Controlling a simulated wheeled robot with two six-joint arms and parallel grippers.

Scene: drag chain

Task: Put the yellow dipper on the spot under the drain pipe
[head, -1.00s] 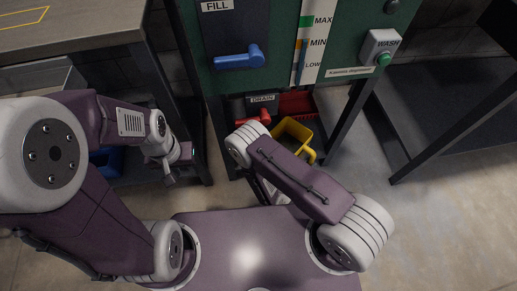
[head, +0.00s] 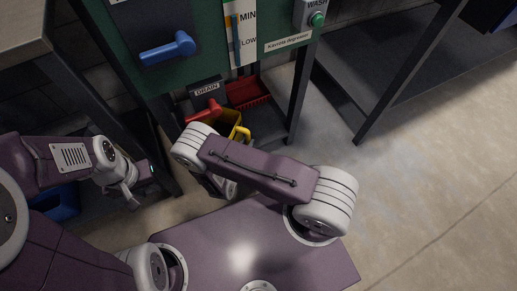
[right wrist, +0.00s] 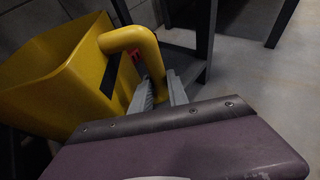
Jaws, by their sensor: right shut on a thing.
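The yellow dipper (head: 231,118) is partly hidden behind my right forearm, low in front of the green machine. In the right wrist view the dipper (right wrist: 50,75) is large at left, its open box tilted and its hooked handle (right wrist: 128,37) between my fingers. My right gripper (right wrist: 162,90) is shut on that handle; in the head view my arm hides it. A red drain valve (head: 204,111) under the DRAIN label is just above and left of the dipper. The pipe outlet and the spot below it are hidden. My left gripper (head: 132,196) hangs at left, its jaws unclear.
A red basket (head: 248,93) sits behind the dipper under the machine. A dark machine leg (head: 298,95) stands right of it. A blue bin (head: 55,203) is low at left. A dark low shelf (head: 375,75) is at right; floor right of my base is clear.

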